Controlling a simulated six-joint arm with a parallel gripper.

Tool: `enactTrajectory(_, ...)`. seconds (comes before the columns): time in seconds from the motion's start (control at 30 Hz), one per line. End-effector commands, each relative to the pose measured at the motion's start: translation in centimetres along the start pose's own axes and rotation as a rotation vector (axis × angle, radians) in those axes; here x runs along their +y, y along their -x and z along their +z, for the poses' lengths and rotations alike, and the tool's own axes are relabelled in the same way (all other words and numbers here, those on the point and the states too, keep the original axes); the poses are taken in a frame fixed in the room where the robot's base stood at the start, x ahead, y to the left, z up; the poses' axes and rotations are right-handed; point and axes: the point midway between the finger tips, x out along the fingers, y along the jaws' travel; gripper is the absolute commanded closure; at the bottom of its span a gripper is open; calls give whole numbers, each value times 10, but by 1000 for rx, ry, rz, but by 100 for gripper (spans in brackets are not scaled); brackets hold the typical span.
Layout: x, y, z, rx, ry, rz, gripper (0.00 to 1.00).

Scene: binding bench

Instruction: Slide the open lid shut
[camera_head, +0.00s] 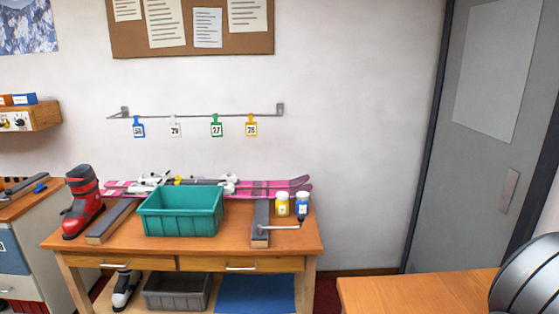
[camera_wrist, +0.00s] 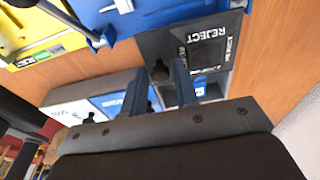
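A dark grey box marked REJECT (camera_wrist: 208,45) lies on the wooden top in the wrist view. It is the likeliest thing to bear the lid, but I cannot make out the lid's edge or how far it is open. My gripper (camera_wrist: 160,78) reaches over its near left part. Its two blue-grey fingers stand apart. A small dark knob (camera_wrist: 160,71) shows between them, and I see no clear contact with it. The head view shows neither box nor fingers.
A blue case (camera_wrist: 120,18) and a yellow one (camera_wrist: 45,48) lie beside the box, with a white-and-blue box (camera_wrist: 105,95) nearer. In the head view a teal crate (camera_head: 180,223) stands on the far bench; a bare wooden top (camera_head: 420,292) is at lower right.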

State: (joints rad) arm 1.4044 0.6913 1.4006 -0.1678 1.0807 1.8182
Motion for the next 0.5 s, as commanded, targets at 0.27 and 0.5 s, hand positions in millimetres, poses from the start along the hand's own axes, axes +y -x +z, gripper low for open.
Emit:
enactTrajectory(0.27, 0, 0, 0, 0, 0, 0, 91)
enactTrajectory(0.5, 0, -1, -7, 0, -1, 0, 91)
